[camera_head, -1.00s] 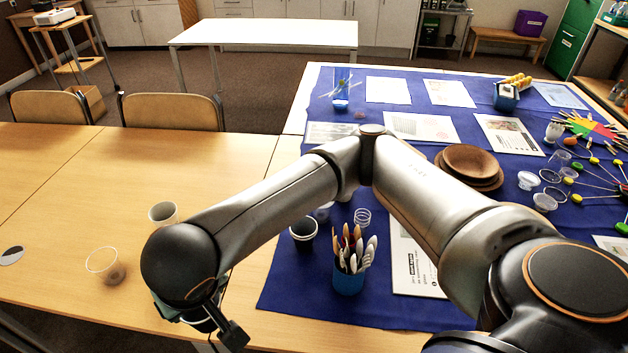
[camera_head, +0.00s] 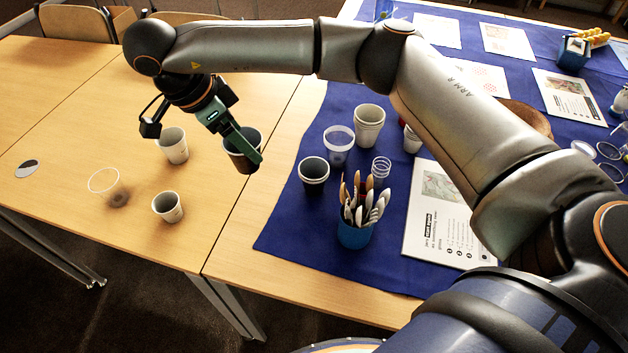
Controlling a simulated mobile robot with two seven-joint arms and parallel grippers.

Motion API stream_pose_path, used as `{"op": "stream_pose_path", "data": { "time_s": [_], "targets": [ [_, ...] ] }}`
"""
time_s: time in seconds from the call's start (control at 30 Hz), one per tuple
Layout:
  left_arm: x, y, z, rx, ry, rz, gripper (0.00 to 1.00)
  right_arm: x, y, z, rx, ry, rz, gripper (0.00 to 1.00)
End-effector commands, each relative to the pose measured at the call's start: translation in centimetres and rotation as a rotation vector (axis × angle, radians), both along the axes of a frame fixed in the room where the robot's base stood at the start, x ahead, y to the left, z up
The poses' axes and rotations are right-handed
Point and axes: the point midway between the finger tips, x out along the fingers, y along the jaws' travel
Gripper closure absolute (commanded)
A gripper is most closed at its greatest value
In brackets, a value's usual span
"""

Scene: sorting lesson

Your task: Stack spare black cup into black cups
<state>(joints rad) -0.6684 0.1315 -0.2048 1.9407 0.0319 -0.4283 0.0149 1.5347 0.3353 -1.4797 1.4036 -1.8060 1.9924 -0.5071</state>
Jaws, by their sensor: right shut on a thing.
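My right gripper (camera_head: 244,152) is shut on a black cup (camera_head: 237,162), the spare one, gripping it at its wall. The held cup is upright or nearly so, over the wooden table close to the blue cloth. Part of it is hidden behind the green finger. The other black cups (camera_head: 314,180) stand upright on the blue cloth, to the right of and a little nearer than the held cup. Their dark opening faces up; I cannot tell how many are nested. My left gripper is not in view.
White cups (camera_head: 369,128) and a clear cup (camera_head: 338,146) stand behind the black cups. Two pale cups (camera_head: 173,147) (camera_head: 167,208) and a clear cup (camera_head: 106,186) are on the wooden table (camera_head: 60,115).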

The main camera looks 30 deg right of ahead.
Motion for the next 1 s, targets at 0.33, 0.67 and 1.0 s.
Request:
{"op": "stream_pose_path", "data": {
  "time_s": [0.33,0.67,1.0],
  "targets": [
    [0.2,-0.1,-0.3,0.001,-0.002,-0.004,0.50,0.1,-4.5,-1.6,0.001,0.003,-0.130,0.74],
    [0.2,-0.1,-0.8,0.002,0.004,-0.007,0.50,-0.4,-11.6,-6.2,-0.001,0.003,-0.125,0.74],
    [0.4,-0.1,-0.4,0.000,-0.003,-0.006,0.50,-0.4,-13.9,-9.0,0.000,-0.001,-0.121,0.74]
  ]
}}
